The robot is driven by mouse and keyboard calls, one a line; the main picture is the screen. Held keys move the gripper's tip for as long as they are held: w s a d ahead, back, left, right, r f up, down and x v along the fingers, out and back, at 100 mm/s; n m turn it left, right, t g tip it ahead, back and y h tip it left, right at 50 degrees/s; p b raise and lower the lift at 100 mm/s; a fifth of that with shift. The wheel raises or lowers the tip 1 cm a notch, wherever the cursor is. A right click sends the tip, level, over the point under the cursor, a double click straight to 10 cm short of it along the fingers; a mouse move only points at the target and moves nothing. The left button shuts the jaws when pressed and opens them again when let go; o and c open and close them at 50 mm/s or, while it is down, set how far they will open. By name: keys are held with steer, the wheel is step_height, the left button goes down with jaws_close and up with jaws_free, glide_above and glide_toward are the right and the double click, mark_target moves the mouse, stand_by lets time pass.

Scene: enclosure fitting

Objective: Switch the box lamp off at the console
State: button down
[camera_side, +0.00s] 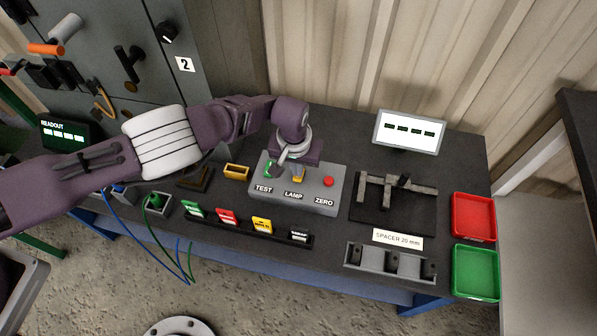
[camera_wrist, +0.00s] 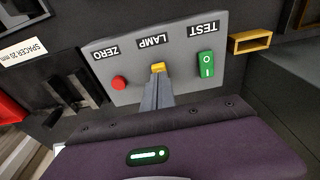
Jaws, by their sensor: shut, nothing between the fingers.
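The grey console (camera_side: 318,199) stands on the dark bench and carries the labels TEST, LAMP and ZERO. It also shows upside down in the wrist view (camera_wrist: 122,96). The yellow LAMP control (camera_wrist: 158,67) is in the middle, the green TEST rocker (camera_wrist: 206,64) on one side and the red ZERO button (camera_wrist: 118,82) on the other. My gripper (camera_wrist: 157,80) is shut and empty, its fingertips right at the yellow LAMP control. Whether they touch it I cannot tell. In the side view my gripper (camera_side: 284,164) is over the console and partly hides the TEST and LAMP controls.
A white display (camera_side: 409,131) stands behind. A spacer fixture (camera_side: 395,196) and red (camera_side: 473,216) and green (camera_side: 475,272) trays are to the right.

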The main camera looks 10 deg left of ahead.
steer(key=shift+f, duration=0.9)
stand_by(0.7)
steer(key=shift+r, duration=3.5)
steer(key=shift+r, duration=0.1)
